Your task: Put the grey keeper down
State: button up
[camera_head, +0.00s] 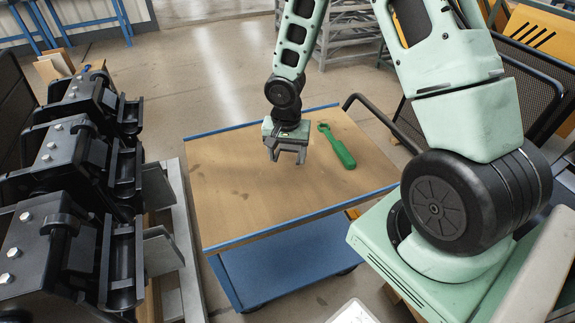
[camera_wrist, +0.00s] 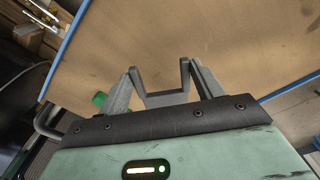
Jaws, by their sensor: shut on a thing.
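My gripper (camera_head: 287,158) hangs over the wooden top of a blue-edged cart (camera_head: 240,195), fingers pointing down. It is shut on the grey keeper, a small U-shaped piece. In the wrist view the keeper (camera_wrist: 166,99) sits between the two fingers of my gripper (camera_wrist: 165,80), with its open side facing away from the palm. In the head view the keeper is hard to tell apart from the grey fingers. Bare wood shows beyond it in the wrist view. I cannot tell the exact gap between the keeper and the cart top.
A green-handled tool with a ring end (camera_head: 338,148) lies on the cart right of my gripper; its green also shows in the wrist view (camera_wrist: 99,98). Several black couplers (camera_head: 70,175) stand on the left. The cart's front and left are clear. A black handle (camera_head: 372,112) rises at its right.

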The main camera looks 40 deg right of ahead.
aim_at(283, 185)
jog(key=f+b, duration=0.1)
jog(key=f, duration=0.2)
jog(key=f+m+b, duration=0.1)
jog(key=f+b, duration=0.1)
jog(key=f, duration=0.1)
jog(key=a+f+m+b, duration=0.1)
jog(key=f+b, duration=0.1)
jog(key=f, duration=0.2)
jog(key=shift+w, duration=0.3)
